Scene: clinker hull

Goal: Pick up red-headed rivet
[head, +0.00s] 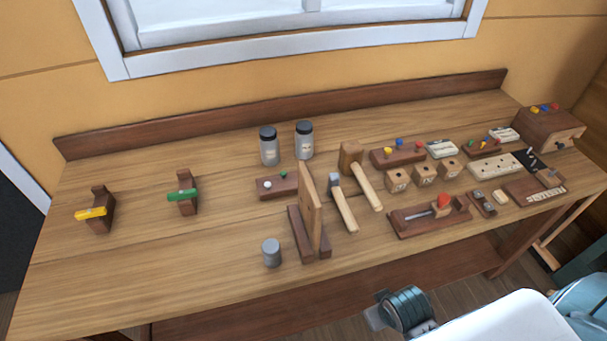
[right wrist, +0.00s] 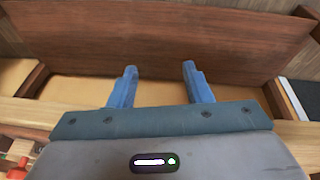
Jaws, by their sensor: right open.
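Small red heads show at several spots in the head view. One red head (head: 419,145) stands at the right end of a dark wooden block (head: 396,158), beside a blue and a yellow head. A smaller block (head: 480,151) farther right also carries small coloured heads, including red. I cannot tell which of these is the rivet meant. My right gripper (right wrist: 159,72) is open and empty in the right wrist view, facing a brown wooden board, with no rivet between its fingers. My left gripper is in neither view.
A red-knobbed piece (head: 443,202) sits in a wooden tray. Small blocks crowd the right. The bench's front left (head: 130,270) is clear.

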